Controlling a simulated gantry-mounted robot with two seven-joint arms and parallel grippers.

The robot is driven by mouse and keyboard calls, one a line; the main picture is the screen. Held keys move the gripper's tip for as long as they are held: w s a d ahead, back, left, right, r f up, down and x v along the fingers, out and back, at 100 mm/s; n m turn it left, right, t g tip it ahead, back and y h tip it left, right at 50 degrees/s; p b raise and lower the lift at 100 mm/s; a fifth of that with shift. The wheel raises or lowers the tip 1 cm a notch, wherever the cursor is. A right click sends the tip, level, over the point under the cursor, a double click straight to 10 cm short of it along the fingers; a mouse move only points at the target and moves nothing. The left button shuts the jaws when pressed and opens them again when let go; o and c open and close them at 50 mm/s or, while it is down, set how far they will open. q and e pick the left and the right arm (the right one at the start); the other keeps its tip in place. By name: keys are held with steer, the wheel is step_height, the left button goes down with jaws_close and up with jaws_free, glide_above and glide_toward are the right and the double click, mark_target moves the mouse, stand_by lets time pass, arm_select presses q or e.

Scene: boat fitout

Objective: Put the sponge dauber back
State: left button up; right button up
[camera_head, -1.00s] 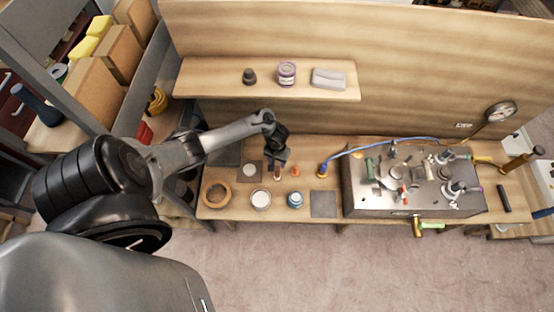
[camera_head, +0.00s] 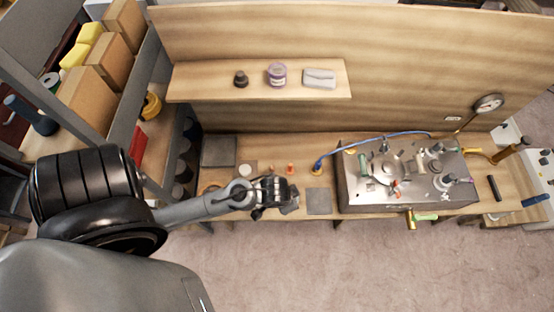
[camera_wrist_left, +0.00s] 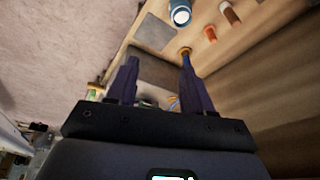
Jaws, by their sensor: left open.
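My left gripper (camera_head: 290,200) is open over the front edge of the bench, left of a grey square mat (camera_head: 318,201). In the left wrist view its two fingers (camera_wrist_left: 158,62) are apart with nothing between them. A small brown cylinder with a pale end (camera_wrist_left: 229,12) stands beside an orange cylinder (camera_wrist_left: 210,34); both also show on the bench in the head view, brown (camera_head: 271,168) and orange (camera_head: 290,169). The brown one may be the sponge dauber, but I cannot tell for sure. A blue jar with a white top (camera_wrist_left: 180,13) is nearby; my gripper hides it in the head view.
A steel box with fittings (camera_head: 352,190) stands right of the mat, with a blue hose (camera_head: 345,143) behind it. A shelf (camera_head: 215,85) holds a dark pot, a purple-labelled jar (camera_head: 277,75) and a grey cloth-like block (camera_head: 320,78). A dark pad (camera_head: 219,151) lies at the back left.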

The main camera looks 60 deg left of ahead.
arm_select(q)
steer(key=s+d+r+m, duration=0.1)
steer(key=s+r, duration=0.4)
steer(key=r, duration=0.3)
steer(key=shift+d+r+h, duration=0.2)
steer(key=shift+d+h, duration=0.1)
steer(key=shift+h, duration=0.1)
steer(key=shift+s, duration=0.1)
step_height(320, 180, up, 4)
steer(key=p, duration=0.3)
steer(key=shift+f+p, duration=0.2)
steer(key=shift+p, duration=0.15)
